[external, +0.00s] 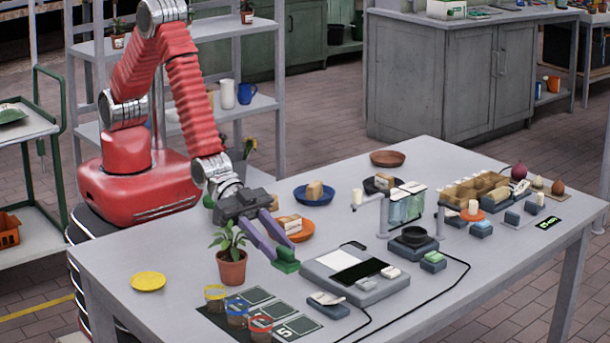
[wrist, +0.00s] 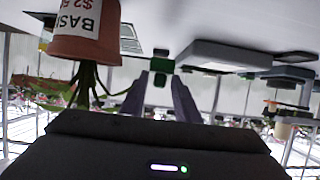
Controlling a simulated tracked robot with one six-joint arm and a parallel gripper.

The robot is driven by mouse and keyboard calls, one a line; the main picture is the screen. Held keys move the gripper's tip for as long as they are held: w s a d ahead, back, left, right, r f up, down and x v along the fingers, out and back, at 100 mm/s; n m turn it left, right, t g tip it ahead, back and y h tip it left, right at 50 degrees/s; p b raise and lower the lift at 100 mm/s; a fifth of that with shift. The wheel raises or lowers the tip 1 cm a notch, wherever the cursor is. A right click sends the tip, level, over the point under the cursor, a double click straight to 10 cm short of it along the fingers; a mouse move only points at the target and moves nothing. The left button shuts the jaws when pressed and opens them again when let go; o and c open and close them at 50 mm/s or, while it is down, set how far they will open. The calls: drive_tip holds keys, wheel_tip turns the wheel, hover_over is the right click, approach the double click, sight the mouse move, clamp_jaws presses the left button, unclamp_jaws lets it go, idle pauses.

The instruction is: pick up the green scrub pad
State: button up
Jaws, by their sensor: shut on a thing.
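The green scrub pad (external: 287,266) is a small green block between the tips of my gripper (external: 279,250), left of the grey scale-like device. My gripper's two purple fingers are shut on it and point down and to the right. In the wrist view the green pad (wrist: 161,65) shows at the far end of the fingers (wrist: 158,84). I cannot tell whether the pad touches the table or is slightly above it.
A potted plant (external: 232,268) stands close left of my gripper, and its pot (wrist: 85,30) looms in the wrist view. The grey device (external: 325,266) is just right. An orange plate (external: 306,232) lies behind. Glass jars (external: 237,318) stand in front. Table room near the yellow plate (external: 148,281) is clear.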

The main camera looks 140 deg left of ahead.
wheel_tip(320, 180, up, 6)
idle(0.4)
idle(0.6)
